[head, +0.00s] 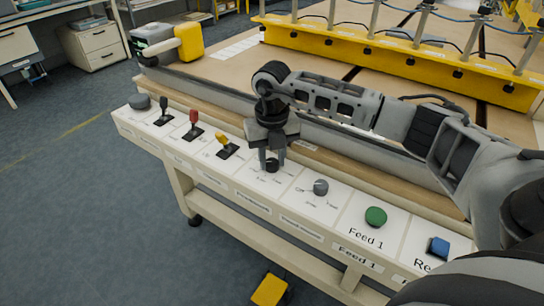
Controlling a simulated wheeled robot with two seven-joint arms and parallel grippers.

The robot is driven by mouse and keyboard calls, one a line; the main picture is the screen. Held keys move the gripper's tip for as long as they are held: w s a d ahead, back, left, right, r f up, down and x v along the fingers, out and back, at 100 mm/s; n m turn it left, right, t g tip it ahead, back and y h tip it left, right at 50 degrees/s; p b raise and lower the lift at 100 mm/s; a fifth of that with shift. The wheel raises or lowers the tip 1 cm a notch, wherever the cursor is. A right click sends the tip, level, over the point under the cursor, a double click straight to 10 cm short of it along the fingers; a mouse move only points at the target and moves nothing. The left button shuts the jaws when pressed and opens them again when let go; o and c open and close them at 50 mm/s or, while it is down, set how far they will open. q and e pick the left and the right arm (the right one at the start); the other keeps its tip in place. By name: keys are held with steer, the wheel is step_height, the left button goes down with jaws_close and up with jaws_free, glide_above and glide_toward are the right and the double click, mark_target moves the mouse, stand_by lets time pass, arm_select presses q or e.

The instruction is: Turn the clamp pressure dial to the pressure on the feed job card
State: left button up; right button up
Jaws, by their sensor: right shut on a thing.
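My right gripper (271,158) reaches down from the right over the white control panel (222,168). Its fingers are shut on a small dark dial (272,167), which is partly hidden between them. The dial's scale marks and the label below are too small to read, so I cannot confirm from the lettering that it is the clamp pressure dial. A grey knob with a pointer (320,187) stands just right of the gripper, apart from it. I cannot make out a feed job card. My left gripper is not in view.
Left along the panel are yellow (223,140), red (194,118) and black (165,103) levers and a grey knob (139,102). To the right are a green button (376,216) marked Feed 1 and a blue button (438,247). A yellow-railed table (485,88) stands behind.

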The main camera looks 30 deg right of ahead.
mark_target(272, 161)
steer(key=o, duration=1)
step_height(272, 161, up, 16)
steer(key=shift+r, duration=0.1)
